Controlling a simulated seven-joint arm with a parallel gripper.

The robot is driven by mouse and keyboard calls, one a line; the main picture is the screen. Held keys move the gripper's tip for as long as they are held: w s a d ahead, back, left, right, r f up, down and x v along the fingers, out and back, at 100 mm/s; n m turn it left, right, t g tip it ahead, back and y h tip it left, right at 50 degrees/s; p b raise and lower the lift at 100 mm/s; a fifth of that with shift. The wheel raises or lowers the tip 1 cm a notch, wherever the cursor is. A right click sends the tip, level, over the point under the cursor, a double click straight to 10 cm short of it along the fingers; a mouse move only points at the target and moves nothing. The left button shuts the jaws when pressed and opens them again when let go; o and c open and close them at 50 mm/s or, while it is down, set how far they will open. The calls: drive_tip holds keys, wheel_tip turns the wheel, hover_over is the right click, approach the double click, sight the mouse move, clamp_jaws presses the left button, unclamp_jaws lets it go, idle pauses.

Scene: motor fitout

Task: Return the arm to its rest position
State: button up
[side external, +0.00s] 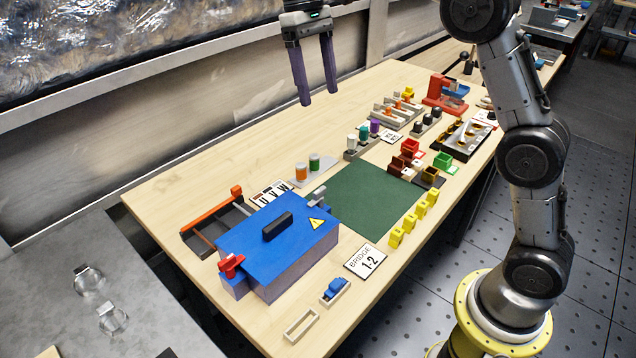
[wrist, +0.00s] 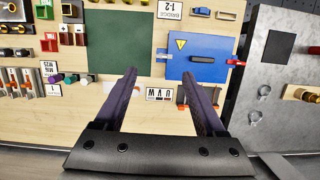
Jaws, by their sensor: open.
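My gripper (side external: 317,98) is open and empty, held high above the back edge of the wooden workbench (side external: 165,195). Its two purple fingers are spread apart and point down. In the wrist view the gripper (wrist: 165,80) also shows nothing between its fingers. My arm rises from its yellow base at the right of the side view. Below my gripper, a blue-lidded motor box (side external: 255,232) with a yellow warning triangle stands on the bench, and its lid looks shut. The box also shows in the wrist view (wrist: 183,68).
A green mat (side external: 365,200) lies clear in the bench's middle. Several yellow parts (side external: 411,222) stand beside it, near a "BRIDGE 1-2" card (side external: 366,262). Coloured bins (side external: 410,148) and a red device (side external: 446,93) are farther along. A wall runs behind the bench.

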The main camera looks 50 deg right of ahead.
drive_tip(key=s+d+r+t, duration=0.1)
drive_tip(key=s+r+t, duration=0.1)
drive_tip(key=s, duration=0.6)
drive_tip(key=s+d+r+t, duration=0.1)
drive_tip(key=s+r+t, duration=0.15)
drive_tip(key=s, duration=0.65)
drive_tip(key=s+f+t, duration=0.4)
drive_tip(key=s+f, duration=0.4)
drive_tip(key=f, duration=0.5)
drive_tip(key=shift+s+d, duration=0.35)
drive_tip(key=shift+d, duration=0.1)
drive_tip(key=shift+f, duration=0.1)
